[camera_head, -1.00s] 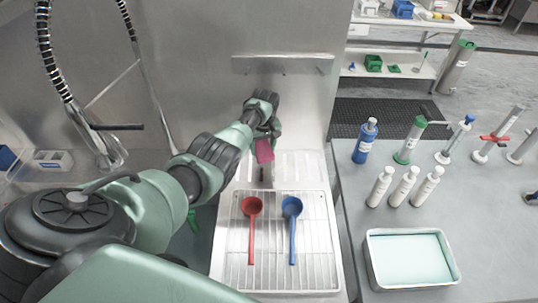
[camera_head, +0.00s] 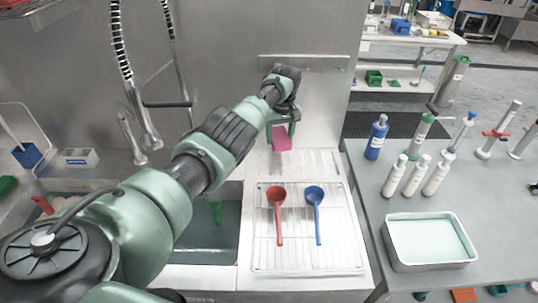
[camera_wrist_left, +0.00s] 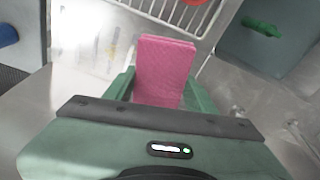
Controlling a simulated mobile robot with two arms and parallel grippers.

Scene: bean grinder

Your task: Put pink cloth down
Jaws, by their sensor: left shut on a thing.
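The pink cloth (camera_head: 282,139) hangs from my left gripper (camera_head: 282,124) in the head view, above the back of the steel counter behind the wire rack. In the left wrist view the cloth (camera_wrist_left: 165,70) is a folded pink rectangle between the green fingers of my left gripper (camera_wrist_left: 163,92). The gripper is shut on it. The cloth appears held above the surface; its exact height is hard to tell. My right gripper is not in view.
A red ladle (camera_head: 278,218) and a blue ladle (camera_head: 317,216) lie on the wire rack (camera_head: 340,255). A sink (camera_head: 205,240) is left of the rack. Several bottles and a white tray (camera_head: 398,255) stand on the right table. The tap (camera_head: 135,130) rises at the left.

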